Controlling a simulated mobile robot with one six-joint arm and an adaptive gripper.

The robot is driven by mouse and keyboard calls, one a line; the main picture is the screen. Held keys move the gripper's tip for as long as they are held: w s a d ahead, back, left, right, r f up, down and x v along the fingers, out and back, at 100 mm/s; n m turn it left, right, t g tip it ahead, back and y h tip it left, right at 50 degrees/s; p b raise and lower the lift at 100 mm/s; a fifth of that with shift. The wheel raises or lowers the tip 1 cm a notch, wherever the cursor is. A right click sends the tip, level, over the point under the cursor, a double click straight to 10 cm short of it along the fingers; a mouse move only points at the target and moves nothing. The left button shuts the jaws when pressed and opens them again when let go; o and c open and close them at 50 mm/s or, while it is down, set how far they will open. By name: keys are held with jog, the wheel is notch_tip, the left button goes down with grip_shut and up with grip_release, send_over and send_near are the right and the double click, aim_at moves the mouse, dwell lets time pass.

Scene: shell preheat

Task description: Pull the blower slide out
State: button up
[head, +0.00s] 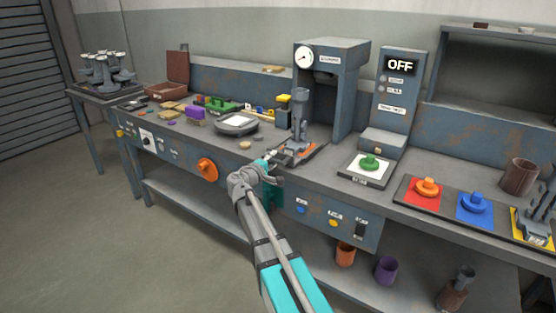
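A low grey slide-like piece on an orange base (312,151) lies on the workbench in front of the gauge cabinet (352,88). It may be the blower slide; I see no readable label on it. A grey upright cylinder (299,112) stands at its back. My gripper (272,160) is at the bench's front edge, just left of the piece's near end. Whether it touches the piece, and how its fingers are set, is too small to tell. A tower (399,95) right of the cabinet shows "OFF" on its display.
A green knob (370,161) sits on a pale pad to the right, then orange (427,188) and blue (474,204) knobs. A round grey plate (236,124) and small coloured parts lie left. An orange dial (207,168) juts from the bench front.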

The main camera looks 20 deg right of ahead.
jog(key=shift+s, duration=0.15)
jog(key=v, duration=1.1)
jog(key=shift+s+a, duration=0.15)
jog(key=shift+a, duration=0.25)
